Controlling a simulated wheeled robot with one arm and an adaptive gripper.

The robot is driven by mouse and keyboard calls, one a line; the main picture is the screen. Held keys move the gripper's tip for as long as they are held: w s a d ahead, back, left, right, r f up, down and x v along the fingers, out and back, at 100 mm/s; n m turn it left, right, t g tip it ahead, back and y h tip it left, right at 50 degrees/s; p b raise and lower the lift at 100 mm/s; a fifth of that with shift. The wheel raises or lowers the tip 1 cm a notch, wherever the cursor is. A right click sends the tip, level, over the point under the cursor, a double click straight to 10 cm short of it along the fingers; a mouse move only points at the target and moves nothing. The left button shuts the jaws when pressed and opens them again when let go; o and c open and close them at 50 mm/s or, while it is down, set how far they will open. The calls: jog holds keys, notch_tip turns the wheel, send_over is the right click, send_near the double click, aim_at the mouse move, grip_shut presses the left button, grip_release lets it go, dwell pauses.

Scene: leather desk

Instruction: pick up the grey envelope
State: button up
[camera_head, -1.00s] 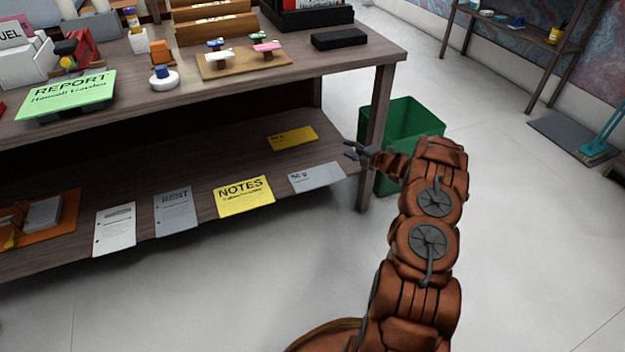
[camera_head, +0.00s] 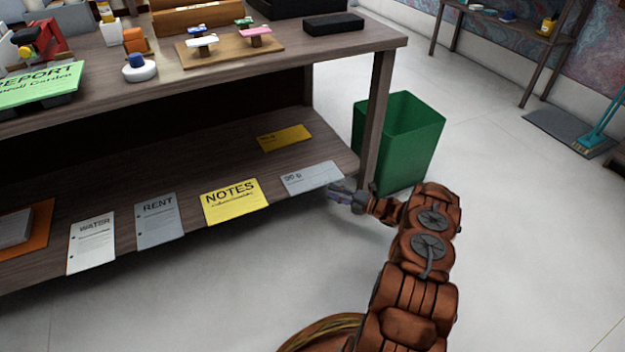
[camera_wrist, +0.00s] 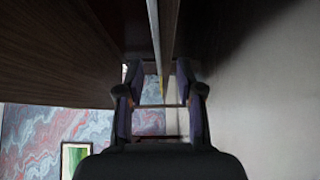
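The grey envelope (camera_head: 312,177) lies flat at the right end of the desk's lower shelf, its near edge along the shelf front. My gripper (camera_head: 340,193) is just off its right end, by the shelf's front corner. In the wrist view my gripper (camera_wrist: 160,80) is open, with its two fingers apart. A thin pale strip (camera_wrist: 154,30), which looks like the envelope edge-on, runs down toward the gap between the fingers. I see nothing clasped, and cannot tell whether a finger touches the envelope.
A yellow NOTES sheet (camera_head: 234,201) lies left of the envelope, and a smaller yellow envelope (camera_head: 284,138) behind it. RENT (camera_head: 158,220) and WATER (camera_head: 92,243) papers lie further left. The desk leg and green bin (camera_head: 415,140) stand close right.

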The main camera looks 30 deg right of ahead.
aim_at(312, 177)
jog(key=b+x, duration=0.1)
jog(key=x, duration=0.1)
jog(key=b+x, duration=0.1)
jog(key=x, duration=0.2)
jog(key=shift+s+a+r, duration=0.15)
jog(key=shift+r, duration=0.05)
jog(key=shift+c, duration=0.3)
grip_shut()
